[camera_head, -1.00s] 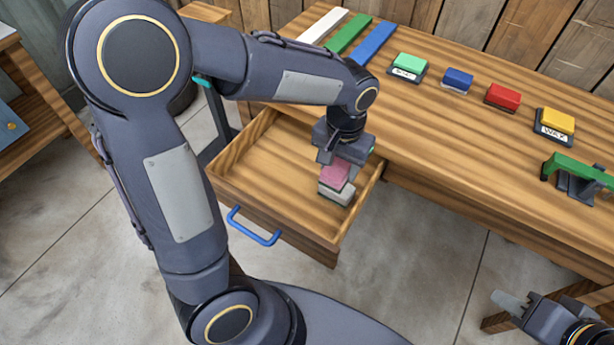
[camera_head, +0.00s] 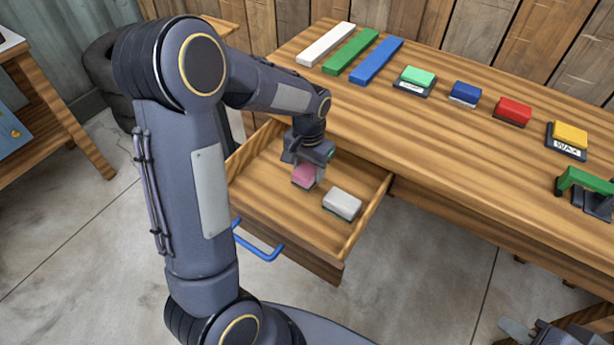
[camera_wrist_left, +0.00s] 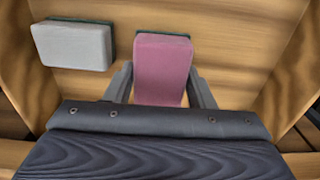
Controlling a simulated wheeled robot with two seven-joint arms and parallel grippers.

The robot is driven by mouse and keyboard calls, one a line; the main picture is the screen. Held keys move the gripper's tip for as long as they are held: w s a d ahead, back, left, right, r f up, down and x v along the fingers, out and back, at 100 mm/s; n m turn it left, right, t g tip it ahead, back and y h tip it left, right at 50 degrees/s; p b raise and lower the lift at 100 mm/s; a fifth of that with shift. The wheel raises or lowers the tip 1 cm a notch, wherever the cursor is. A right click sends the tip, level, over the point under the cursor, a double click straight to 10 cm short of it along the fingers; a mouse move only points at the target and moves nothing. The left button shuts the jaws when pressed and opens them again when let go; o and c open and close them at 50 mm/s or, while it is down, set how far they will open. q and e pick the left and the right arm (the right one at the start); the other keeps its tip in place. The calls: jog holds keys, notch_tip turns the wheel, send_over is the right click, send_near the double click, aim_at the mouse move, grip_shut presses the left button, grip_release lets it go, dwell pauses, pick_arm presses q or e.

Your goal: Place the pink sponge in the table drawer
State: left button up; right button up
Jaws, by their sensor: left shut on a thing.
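The pink sponge (camera_head: 305,175) is in my left gripper (camera_head: 308,165), low inside the open table drawer (camera_head: 262,194). My left gripper is shut on it; in the left wrist view the pink sponge (camera_wrist_left: 162,68) sits between both fingers. Whether it touches the drawer floor I cannot tell. A grey-white sponge (camera_head: 342,204) lies in the drawer to the right of it, and also shows in the left wrist view (camera_wrist_left: 74,46). My right gripper (camera_head: 515,330) is at the lower right edge, partly cut off, away from the drawer.
The drawer has a blue handle (camera_head: 258,243) in front. On the tabletop (camera_head: 430,135) lie white, green and blue bars (camera_head: 362,62) and several coloured blocks on dark bases, such as a red one (camera_head: 513,109). A green-handled thing (camera_head: 585,182) stands at the right.

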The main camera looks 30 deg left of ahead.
aim_at(307, 177)
pick_arm(q)
jog(key=shift+w+a+f+b, duration=0.1)
jog(key=shift+a+f+b, duration=0.05)
jog(key=shift+f, duration=0.85)
jog(key=shift+w+a+f+b, duration=0.1)
jog(key=shift+a+f+b, duration=0.05)
jog(key=shift+f, duration=0.8)
jog(key=shift+f, duration=0.2)
jog(key=o, duration=0.9)
jog(key=shift+o, duration=0.2)
jog(key=shift+r, duration=0.1)
